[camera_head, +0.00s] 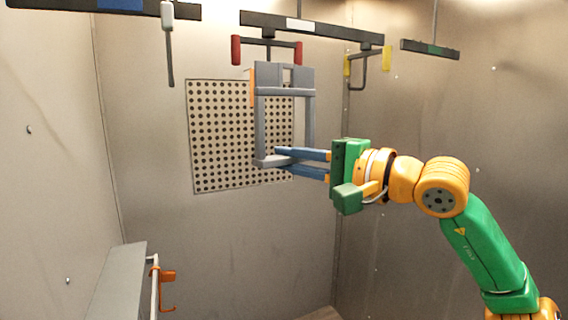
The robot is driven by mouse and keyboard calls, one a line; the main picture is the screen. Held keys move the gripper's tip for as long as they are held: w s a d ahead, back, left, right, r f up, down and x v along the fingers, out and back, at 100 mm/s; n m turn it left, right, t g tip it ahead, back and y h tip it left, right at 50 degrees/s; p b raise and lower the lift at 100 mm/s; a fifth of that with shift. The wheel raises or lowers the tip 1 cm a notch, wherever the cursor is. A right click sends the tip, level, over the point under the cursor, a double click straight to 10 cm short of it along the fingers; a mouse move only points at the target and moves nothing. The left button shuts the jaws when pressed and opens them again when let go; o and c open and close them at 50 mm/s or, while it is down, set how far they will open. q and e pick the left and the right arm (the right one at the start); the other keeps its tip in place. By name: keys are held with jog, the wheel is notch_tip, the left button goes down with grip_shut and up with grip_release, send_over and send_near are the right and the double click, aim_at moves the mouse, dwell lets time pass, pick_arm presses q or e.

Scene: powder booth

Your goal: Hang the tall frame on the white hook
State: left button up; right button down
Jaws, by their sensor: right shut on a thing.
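The tall frame (260,125) is a grey upright rectangle with an open middle, held in front of the perforated panel. My right gripper (282,160) has its blue fingers shut on the frame's lower part, from the right side. The frame's top is just below a hook with red end pieces (236,50), under a dark bar with a white label (300,24); I cannot tell whether they touch. A hook with a white upper part (167,15) hangs at the upper left, apart from the frame. My left gripper is not in view.
A bar with a blue label (120,5) is at the upper left. A yellow-ended hook (386,58) and a green-labelled bar (430,49) are at the upper right. A grey ledge (118,280) and an orange hook-shaped piece (166,277) are at the lower left. The lower middle is clear.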

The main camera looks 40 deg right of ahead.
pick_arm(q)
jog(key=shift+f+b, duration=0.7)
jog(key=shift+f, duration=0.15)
pick_arm(e)
jog(key=shift+s+a, duration=0.25)
jog(key=shift+s, duration=0.85)
jog(key=shift+s+a, duration=0.25)
jog(key=shift+s, duration=0.8)
jog(key=shift+w, duration=0.1)
